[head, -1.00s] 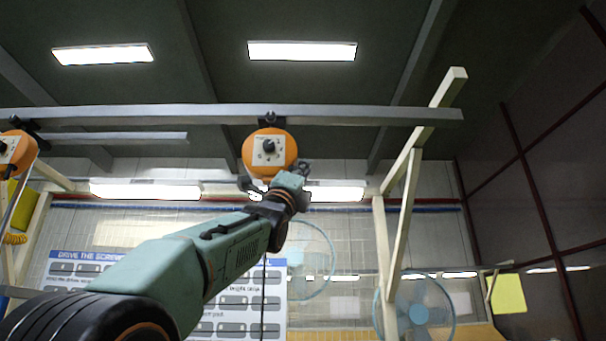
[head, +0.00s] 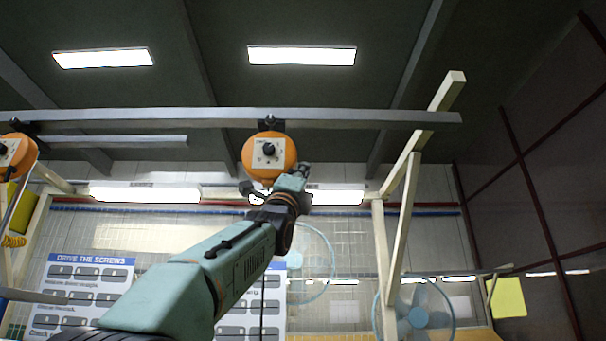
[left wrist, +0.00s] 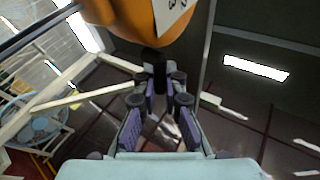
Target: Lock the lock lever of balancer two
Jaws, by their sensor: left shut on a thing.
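An orange balancer (head: 269,153) with a pale face plate and a black knob hangs from the overhead rail in the middle of the head view. Its underside (left wrist: 135,22) fills the top of the left wrist view. My left gripper (head: 291,183) is raised just below it. In the left wrist view, my left gripper's fingers (left wrist: 161,82) are shut on a dark lever (left wrist: 158,58) under the orange body. The fingers and pads hide most of the lever, so its exact angle cannot be told. My right gripper is not in view.
A second orange balancer (head: 14,156) hangs at the far left. The grey rail (head: 370,117) runs above both, and a cream wooden post (head: 383,255) with a brace stands to the right. A fan (head: 418,312) and a sign board (head: 88,275) are lower down.

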